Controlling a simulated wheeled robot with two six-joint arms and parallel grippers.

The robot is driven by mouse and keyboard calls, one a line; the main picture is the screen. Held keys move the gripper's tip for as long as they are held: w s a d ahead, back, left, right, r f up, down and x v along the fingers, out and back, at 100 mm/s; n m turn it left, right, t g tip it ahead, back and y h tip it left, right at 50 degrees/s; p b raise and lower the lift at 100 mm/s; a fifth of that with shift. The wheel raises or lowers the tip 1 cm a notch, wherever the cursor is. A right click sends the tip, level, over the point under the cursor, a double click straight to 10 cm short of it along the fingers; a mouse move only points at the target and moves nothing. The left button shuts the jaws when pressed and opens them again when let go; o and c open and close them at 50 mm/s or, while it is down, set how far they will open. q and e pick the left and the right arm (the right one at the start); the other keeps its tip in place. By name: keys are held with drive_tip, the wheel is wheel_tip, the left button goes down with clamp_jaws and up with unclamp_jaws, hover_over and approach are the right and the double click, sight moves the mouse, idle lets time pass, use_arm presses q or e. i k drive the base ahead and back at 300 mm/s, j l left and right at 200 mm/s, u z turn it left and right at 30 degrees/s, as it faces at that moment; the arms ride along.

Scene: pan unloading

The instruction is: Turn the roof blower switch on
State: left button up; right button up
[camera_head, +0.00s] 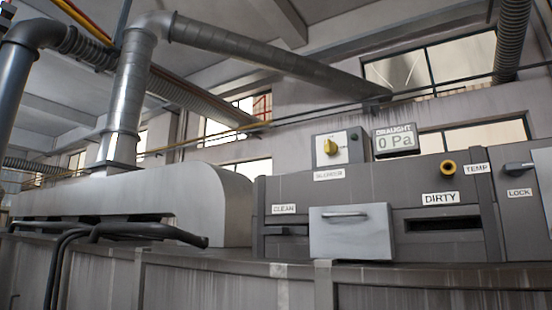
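The blower switch is a yellow rotary knob (330,146) on a pale panel (340,148) with a black right part, standing on top of the grey machine. A label under it is too blurred to read surely. The knob sits tilted on its dial; I cannot tell its marked position. To its right a draught display (394,141) reads 0 Pa. Neither of my grippers shows in the head view.
A black pipe (150,230) sticks out at left. Ducts (260,55) run overhead.

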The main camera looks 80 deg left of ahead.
sight(330, 148)
drive_tip(key=j+u, duration=0.15)
drive_tip(key=u, duration=1.9)
drive_tip(key=i+l, duration=0.05)
